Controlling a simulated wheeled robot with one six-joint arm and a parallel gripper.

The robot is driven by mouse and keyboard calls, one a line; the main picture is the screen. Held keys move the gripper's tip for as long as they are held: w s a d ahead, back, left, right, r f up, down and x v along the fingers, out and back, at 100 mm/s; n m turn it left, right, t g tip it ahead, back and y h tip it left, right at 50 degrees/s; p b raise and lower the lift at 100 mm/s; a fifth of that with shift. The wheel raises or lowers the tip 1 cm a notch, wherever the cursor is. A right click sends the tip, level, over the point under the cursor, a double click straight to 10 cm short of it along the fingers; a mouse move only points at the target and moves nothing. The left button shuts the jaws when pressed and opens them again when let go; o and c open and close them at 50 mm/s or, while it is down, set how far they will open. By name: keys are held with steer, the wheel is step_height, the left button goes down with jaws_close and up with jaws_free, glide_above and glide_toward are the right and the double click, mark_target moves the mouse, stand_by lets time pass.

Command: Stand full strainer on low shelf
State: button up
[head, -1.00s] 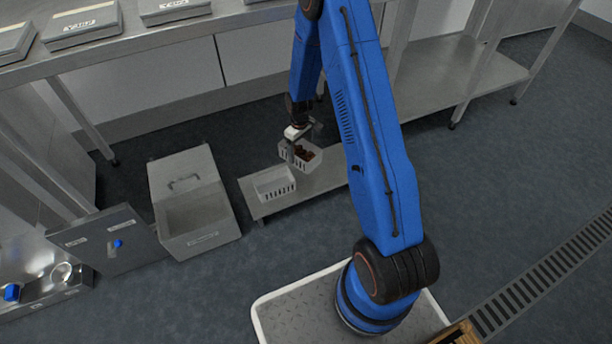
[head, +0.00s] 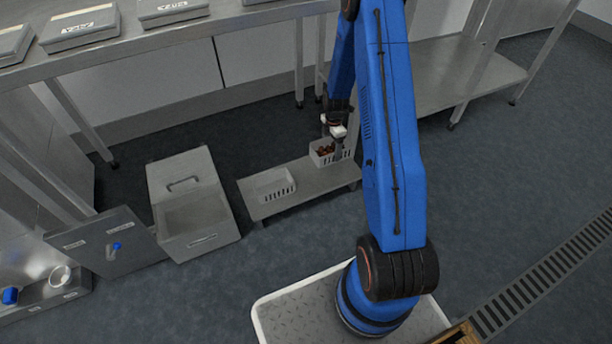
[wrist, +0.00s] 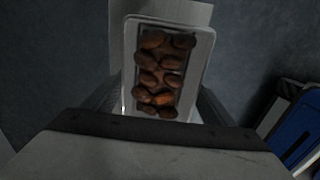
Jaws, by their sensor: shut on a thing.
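The full strainer (head: 322,157) is a white slotted basket holding several brown dates (wrist: 163,70). My gripper (head: 338,146) is shut on the strainer, which appears upright over the right end of the low shelf (head: 313,186). The wrist view shows the strainer (wrist: 131,60) between my fingers, with its dates inside. I cannot tell whether the strainer's base touches the shelf. A second white strainer (head: 268,187), seemingly empty, stands on the shelf's left part.
An open metal bin (head: 196,219) stands left of the low shelf. A steel table (head: 150,50) with several labelled grey boxes (head: 80,24) runs above and behind. Bare shelf lies between the two strainers.

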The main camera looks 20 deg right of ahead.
steer(key=shift+f, duration=4.9)
steer(key=shift+f, duration=0.15)
steer(key=o, duration=1.4)
